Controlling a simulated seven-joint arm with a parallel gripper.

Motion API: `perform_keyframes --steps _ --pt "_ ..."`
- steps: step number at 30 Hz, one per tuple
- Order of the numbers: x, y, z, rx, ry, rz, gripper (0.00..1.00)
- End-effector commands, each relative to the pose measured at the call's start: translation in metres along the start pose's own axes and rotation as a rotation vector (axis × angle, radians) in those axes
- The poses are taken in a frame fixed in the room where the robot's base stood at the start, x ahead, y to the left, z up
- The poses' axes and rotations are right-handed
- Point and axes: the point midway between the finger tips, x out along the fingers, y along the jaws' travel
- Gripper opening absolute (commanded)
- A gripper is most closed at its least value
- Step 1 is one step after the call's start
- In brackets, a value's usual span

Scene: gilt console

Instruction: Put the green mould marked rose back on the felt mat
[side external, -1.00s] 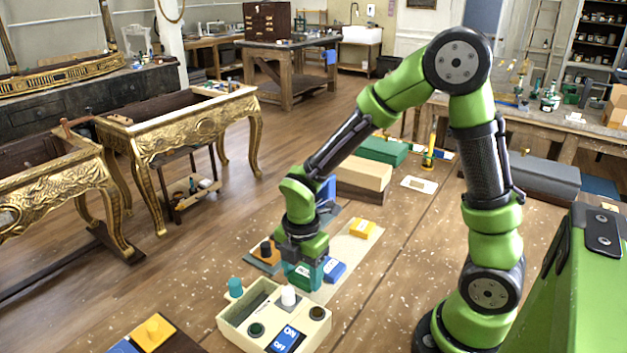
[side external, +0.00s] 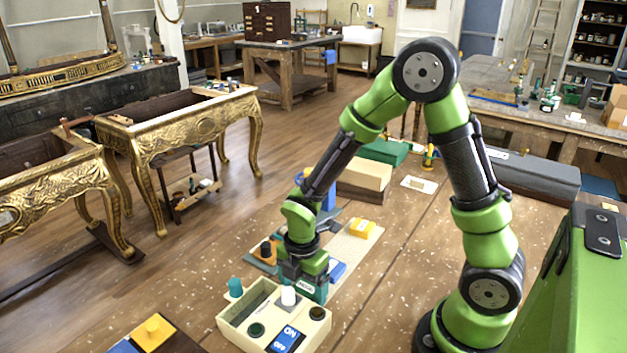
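The green mould (side external: 319,293) has a small pale label whose lettering is too small to read. My gripper (side external: 303,280) points down over it and appears shut on it, though the fingers are mostly hidden. The mould is just behind the cream switch box, at the near end of the pale felt mat (side external: 347,256). I cannot tell whether it touches the mat. A blue mould (side external: 337,271) and a yellow mould (side external: 361,229) lie farther back on the mat; my gripper partly hides the blue one.
The cream box (side external: 238,318) with knobs and a blue ON/OFF switch (side external: 287,338) stands close in front of the mould. A teal peg (side external: 235,286) is at its left. An orange-and-black piece (side external: 266,251) lies left of my gripper. Bench to the right of the mat is clear.

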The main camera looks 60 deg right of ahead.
Motion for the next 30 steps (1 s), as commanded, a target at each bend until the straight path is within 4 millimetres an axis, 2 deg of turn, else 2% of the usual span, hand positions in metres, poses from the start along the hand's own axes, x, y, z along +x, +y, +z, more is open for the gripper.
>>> perform_keyframes --steps 6,10,21,24,30 --pt "-0.002 0.0 0.0 0.0 0.0 0.001 0.84" --pt "-0.014 0.001 0.0 0.0 0.001 0.004 0.84" --pt "-0.091 0.001 0.0 0.001 0.0 0.007 0.84" --pt "-0.106 0.001 0.0 0.0 0.0 0.006 0.84" --pt "-0.124 -0.001 0.0 0.02 0.002 0.008 0.84"
